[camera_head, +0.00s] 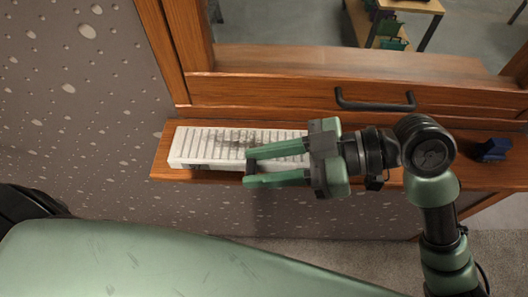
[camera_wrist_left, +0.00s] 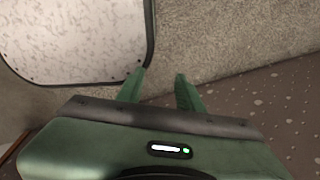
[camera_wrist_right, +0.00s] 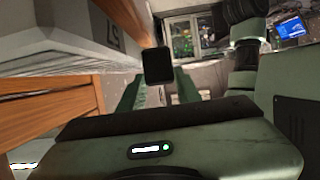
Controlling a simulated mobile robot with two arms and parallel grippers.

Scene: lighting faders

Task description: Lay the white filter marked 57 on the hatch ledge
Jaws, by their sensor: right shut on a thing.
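The white ribbed filter (camera_head: 205,146) lies flat along the left part of the wooden hatch ledge (camera_head: 160,164). Dark smudges mark its top. I cannot tell whether it rests fully on the wood or is slightly above it. My right gripper (camera_head: 248,167) is shut on the filter's front side, and one finger covers part of it. In the right wrist view the pale filter (camera_wrist_right: 75,45) shows close up at upper left, with its 57 upside down. My left gripper (camera_wrist_left: 160,84) has its fingers apart with nothing between them. It is outside the head view.
A wooden hatch frame with a black handle (camera_head: 375,104) stands behind the ledge. Speckled wall lies left and below. A pale, dark-rimmed panel (camera_wrist_left: 75,40) is near my left gripper.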

